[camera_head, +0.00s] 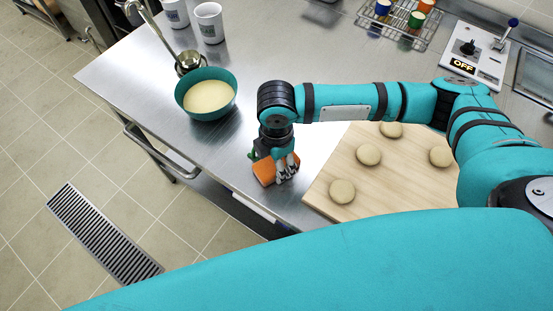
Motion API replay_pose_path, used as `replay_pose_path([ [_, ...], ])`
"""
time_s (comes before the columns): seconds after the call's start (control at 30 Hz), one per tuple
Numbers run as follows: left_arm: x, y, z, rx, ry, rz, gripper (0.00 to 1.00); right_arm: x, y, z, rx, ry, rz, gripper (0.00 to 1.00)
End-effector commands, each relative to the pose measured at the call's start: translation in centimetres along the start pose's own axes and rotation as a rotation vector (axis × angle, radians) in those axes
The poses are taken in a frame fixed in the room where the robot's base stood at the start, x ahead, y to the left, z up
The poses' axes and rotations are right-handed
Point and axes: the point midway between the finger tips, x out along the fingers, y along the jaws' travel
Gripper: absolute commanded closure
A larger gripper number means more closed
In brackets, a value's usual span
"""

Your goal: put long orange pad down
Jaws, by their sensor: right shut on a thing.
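The long orange pad (264,171) is at the front part of the steel table, left of the wooden board. My right gripper (283,172) is shut on the pad, pointing down, with its fingers covering the pad's right part. I cannot tell whether the pad touches the table top. A small green thing (252,154) shows just left of the gripper; I cannot tell what it is. My left gripper is not in the view.
A wooden board (390,200) with several dough rounds lies right of the gripper. A teal bowl of cream-coloured contents (209,97), a ladle (189,62) and white cups (209,23) stand to the left. A control box (478,52) and a wire rack (402,22) are at the back.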

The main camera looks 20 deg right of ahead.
Motion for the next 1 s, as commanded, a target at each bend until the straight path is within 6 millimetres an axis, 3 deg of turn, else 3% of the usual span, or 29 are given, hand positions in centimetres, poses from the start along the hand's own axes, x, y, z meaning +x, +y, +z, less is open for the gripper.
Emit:
replay_pose_path([
  [0.23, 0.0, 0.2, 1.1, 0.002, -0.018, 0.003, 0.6, 0.2, 0.0, 0.0, 0.001, 0.0, 0.0, 0.79],
  [0.27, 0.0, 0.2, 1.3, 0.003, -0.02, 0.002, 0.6, 0.2, 0.0, 0.0, 0.001, 0.0, 0.001, 0.42],
  [0.33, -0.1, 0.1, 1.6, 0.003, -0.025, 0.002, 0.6, 0.2, 0.0, 0.0, 0.001, -0.001, 0.001, 0.34],
  [0.67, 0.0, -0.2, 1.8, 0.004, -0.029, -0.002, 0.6, -0.3, 0.1, 0.0, 0.0, 0.0, 0.002, 0.34],
  [0.77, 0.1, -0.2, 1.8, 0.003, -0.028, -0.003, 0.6, -1.4, 0.2, 0.0, 0.0, 0.0, 0.005, 0.34],
  [1.0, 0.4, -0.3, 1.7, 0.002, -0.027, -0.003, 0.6, -6.5, 0.1, 0.0, -0.001, 0.0, 0.007, 0.34],
])
